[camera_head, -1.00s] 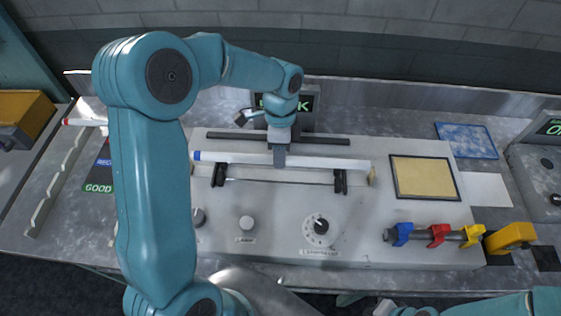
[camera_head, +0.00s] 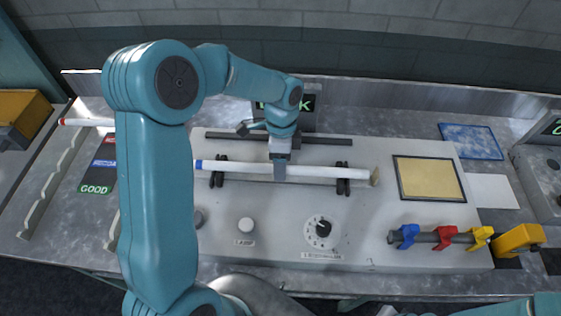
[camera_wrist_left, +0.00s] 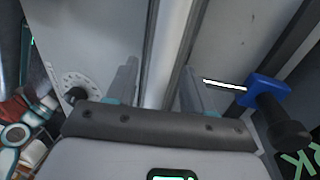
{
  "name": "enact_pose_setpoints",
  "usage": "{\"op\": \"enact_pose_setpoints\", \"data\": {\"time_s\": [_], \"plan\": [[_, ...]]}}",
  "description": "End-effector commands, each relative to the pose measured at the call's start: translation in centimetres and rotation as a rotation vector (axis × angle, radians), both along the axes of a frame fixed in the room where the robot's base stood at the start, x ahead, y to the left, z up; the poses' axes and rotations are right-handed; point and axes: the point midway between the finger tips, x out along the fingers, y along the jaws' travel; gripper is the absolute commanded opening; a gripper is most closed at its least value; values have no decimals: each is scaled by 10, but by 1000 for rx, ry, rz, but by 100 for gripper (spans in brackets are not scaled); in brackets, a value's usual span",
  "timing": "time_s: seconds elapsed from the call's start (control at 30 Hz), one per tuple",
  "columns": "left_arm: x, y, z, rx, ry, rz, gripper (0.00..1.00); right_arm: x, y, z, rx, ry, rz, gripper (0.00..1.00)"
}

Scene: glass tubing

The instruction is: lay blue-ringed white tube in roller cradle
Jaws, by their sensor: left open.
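The white tube (camera_head: 320,171) with a blue ring (camera_head: 199,166) near its left end lies level across the roller cradle, over the left black roller support (camera_head: 218,172) and the right one (camera_head: 343,180). Its far left end is hidden behind my left arm. My left gripper (camera_head: 279,175) is over the middle of the tube, pointing down. In the left wrist view its fingers (camera_wrist_left: 158,88) stand apart, one on each side of the tube (camera_wrist_left: 165,50). My right gripper is not clearly seen; only part of that arm shows at the bottom right.
A red-ended white tube (camera_head: 85,122) lies on a notched rack (camera_head: 48,185) at the left. The cradle's grey panel (camera_head: 275,225) carries knobs (camera_head: 323,229). A tan pad (camera_head: 430,180), coloured clips (camera_head: 441,237) and a blue mat (camera_head: 471,141) are to the right.

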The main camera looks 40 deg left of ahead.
Motion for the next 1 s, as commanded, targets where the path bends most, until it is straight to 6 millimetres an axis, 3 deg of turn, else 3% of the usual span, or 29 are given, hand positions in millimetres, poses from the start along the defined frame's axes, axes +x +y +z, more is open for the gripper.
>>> {"op": "enact_pose_setpoints", "data": {"time_s": [0.2,0.6,1.0], "plan": [[5,3,37,1,-1,1,52,0,0,31,0,0,0,0],[19,11,109,1,-4,1,52,0,0,28,0,0,0,0],[20,12,120,0,0,0,52,0,0,28,0,0,0,0]]}}
